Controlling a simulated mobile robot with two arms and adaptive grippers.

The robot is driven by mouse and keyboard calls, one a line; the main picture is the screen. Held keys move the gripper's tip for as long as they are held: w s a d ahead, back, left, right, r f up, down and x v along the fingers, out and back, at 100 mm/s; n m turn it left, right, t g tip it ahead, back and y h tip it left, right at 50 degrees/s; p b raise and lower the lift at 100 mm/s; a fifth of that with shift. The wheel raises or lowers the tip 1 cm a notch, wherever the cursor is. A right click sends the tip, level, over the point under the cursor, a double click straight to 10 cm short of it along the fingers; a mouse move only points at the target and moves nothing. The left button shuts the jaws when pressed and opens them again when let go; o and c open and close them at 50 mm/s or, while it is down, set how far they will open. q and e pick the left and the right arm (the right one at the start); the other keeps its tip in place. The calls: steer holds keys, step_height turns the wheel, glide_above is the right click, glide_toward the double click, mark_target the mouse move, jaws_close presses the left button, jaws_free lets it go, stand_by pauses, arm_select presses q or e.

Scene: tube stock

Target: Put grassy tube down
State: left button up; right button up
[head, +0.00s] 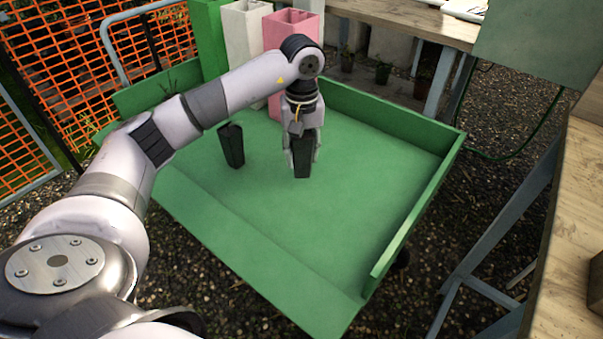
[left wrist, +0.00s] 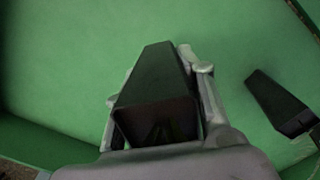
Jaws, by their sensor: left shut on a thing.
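My left gripper (head: 302,150) is shut on a black tapered square tube (head: 302,164), which hangs upright over the green cart bed (head: 330,240). The tube's lower end is at or close to the bed; I cannot tell if it touches. In the left wrist view the held tube (left wrist: 152,85) sits between the fingers, its open dark end facing the camera with faint contents inside. A second black tube (head: 232,148) stands on the bed to the left, apart from the gripper; it also shows in the left wrist view (left wrist: 275,100). My right gripper is out of view.
Tall green (head: 207,40), white (head: 243,45) and pink (head: 288,32) square posts stand at the back of the cart. A low green wall (head: 415,220) edges the right side. The front of the bed is clear. A wooden bench (head: 570,230) stands at right.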

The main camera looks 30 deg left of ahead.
mark_target(302, 170)
arm_select(q)
steer(key=shift+f+b, duration=0.4)
steer(key=shift+f, duration=2.5)
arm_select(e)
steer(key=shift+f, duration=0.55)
arm_select(q)
steer(key=shift+f, duration=0.15)
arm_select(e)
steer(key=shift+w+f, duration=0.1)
arm_select(q)
steer(key=o, duration=1.3)
steer(key=shift+c, duration=0.2)
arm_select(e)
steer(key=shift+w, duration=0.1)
arm_select(q)
steer(key=shift+r, duration=0.2)
step_height(302, 170, up, 8)
steer(key=shift+p, duration=0.85)
step_height(302, 170, up, 3)
steer(key=shift+r+p, duration=0.2)
steer(key=shift+p, duration=0.1)
steer(key=shift+r, duration=0.25)
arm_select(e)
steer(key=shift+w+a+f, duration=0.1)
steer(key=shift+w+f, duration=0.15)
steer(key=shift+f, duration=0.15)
